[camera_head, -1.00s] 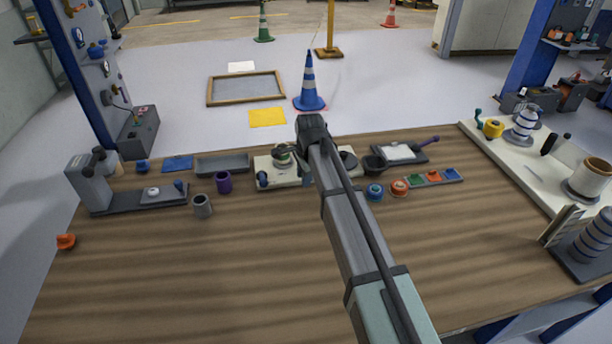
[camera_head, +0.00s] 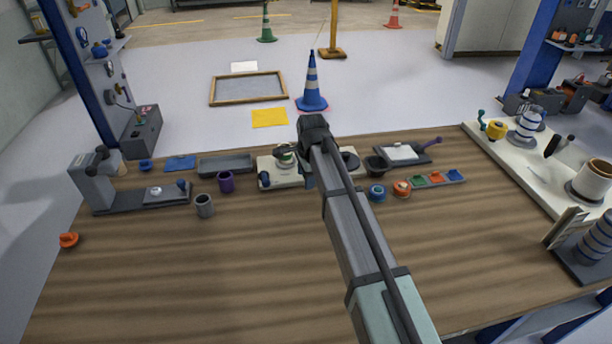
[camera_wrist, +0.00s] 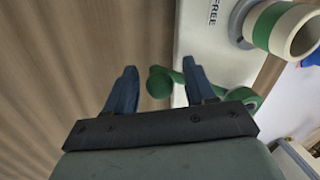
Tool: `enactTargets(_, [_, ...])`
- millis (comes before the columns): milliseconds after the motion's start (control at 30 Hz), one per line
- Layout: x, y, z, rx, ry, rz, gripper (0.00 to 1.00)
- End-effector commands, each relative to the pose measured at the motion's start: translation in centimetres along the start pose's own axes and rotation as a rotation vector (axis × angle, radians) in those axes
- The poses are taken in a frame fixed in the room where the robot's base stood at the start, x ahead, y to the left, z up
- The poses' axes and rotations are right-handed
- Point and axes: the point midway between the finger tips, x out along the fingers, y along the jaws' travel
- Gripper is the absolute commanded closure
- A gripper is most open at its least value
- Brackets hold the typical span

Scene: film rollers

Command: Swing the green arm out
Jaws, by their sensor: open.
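The green arm shows in the wrist view as a round green knob (camera_wrist: 159,83) with a curved green part running right, partly hidden behind my gripper. My gripper (camera_wrist: 160,66) is open, its two blue fingers on either side of the knob; I cannot tell whether either touches it. A pale base plate (camera_wrist: 205,30) lettered "FREE" carries a green-and-cream roller (camera_wrist: 284,27) at upper right. In the head view the base plate (camera_head: 268,180) sits near the table's back edge with the roller (camera_head: 285,155) on it; my arm hides its middle and the green arm.
Left of the plate stand a purple cup (camera_head: 226,182) and a grey cup (camera_head: 205,206). Right of it are a blue roll (camera_head: 377,194), an orange roll (camera_head: 402,189) and a tray of coloured pieces (camera_head: 436,180). The front of the wooden table (camera_head: 200,285) is largely clear.

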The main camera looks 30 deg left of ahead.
Motion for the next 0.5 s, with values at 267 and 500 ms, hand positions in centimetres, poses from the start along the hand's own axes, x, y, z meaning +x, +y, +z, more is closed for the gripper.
enactTargets(267, [-0.8,0.0,0.0,0.0,0.001,0.0,0.45])
enactTargets(500, [-4.5,0.0,0.0,0.0,0.001,-0.002,0.45])
